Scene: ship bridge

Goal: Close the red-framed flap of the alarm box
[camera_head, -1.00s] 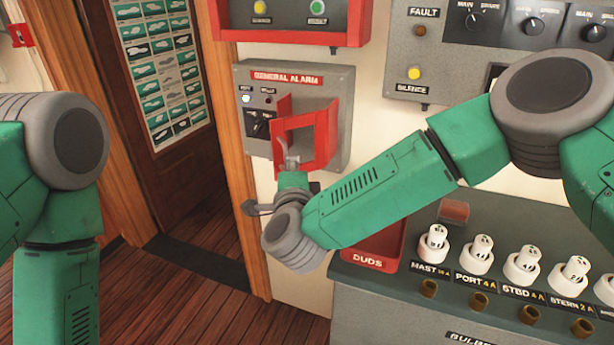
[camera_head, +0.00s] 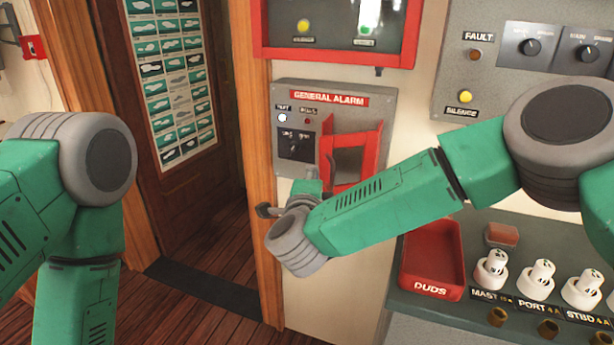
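The grey general alarm box (camera_head: 380,100) hangs on the wall, with its red label along the top. Its red-framed flap (camera_head: 371,150) stands out from the box front at an angle, open. My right arm comes in from the right, and my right gripper (camera_head: 316,178) is at the flap's lower left, in front of the box's lower edge. The wrist and forearm hide most of this gripper. I cannot tell whether its fingers touch the flap or are apart. My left arm is at the left edge, and its gripper is out of view.
A red-framed panel (camera_head: 258,30) is above the alarm box. A grey panel with knobs (camera_head: 462,75) is to the right. Below right, a red duds tray (camera_head: 433,262) and several white bulb holders (camera_head: 491,270) stand on a counter. A wooden door post (camera_head: 259,190) is left of the box.

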